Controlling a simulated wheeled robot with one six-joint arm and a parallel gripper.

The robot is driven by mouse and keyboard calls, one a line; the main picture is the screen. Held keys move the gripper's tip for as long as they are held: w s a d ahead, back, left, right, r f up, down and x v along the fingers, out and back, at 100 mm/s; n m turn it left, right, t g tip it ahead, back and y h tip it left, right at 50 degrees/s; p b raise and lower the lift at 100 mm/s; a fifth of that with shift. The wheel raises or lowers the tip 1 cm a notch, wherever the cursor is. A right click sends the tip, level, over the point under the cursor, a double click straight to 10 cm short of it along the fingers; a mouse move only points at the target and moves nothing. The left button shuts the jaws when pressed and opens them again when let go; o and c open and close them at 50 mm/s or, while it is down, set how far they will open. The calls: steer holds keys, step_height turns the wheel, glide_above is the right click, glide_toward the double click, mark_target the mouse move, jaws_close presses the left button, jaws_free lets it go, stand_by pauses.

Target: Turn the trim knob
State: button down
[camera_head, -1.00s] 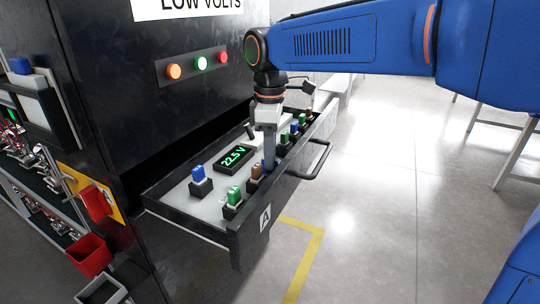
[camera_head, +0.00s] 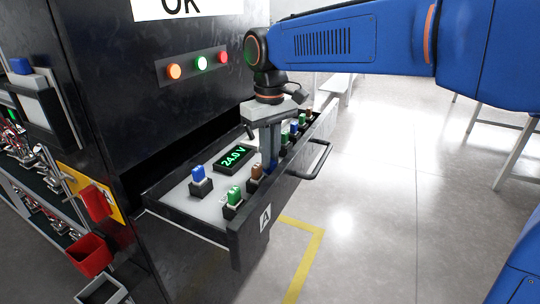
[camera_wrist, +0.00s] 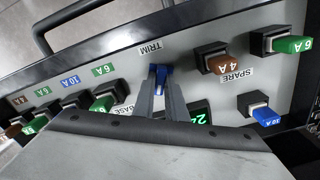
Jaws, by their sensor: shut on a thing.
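The trim knob (camera_wrist: 158,70) is blue and stands under the TRIM label (camera_wrist: 150,49) on the white panel in the open drawer (camera_head: 245,236). My gripper (camera_wrist: 160,84) is shut on the knob, with one finger on each side of it. In the head view my gripper (camera_head: 270,160) points straight down into the drawer and its fingers hide most of the knob. The green display (camera_head: 236,157) beside it reads about 24 V; in the wrist view my finger covers part of it. The sign (camera_head: 183,8) on the cabinet reads OK.
Several fuses stand around the knob, among them a brown one (camera_wrist: 220,62), green ones (camera_head: 235,195) and a blue one (camera_head: 199,175). The drawer handle (camera_head: 318,163) sticks out at the front. Red bins (camera_head: 88,255) hang at the left.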

steer(key=shift+m, duration=0.4)
steer(key=c, duration=1.8)
jaws_free()
step_height(320, 180, up, 17)
steer(key=shift+r, duration=0.2)
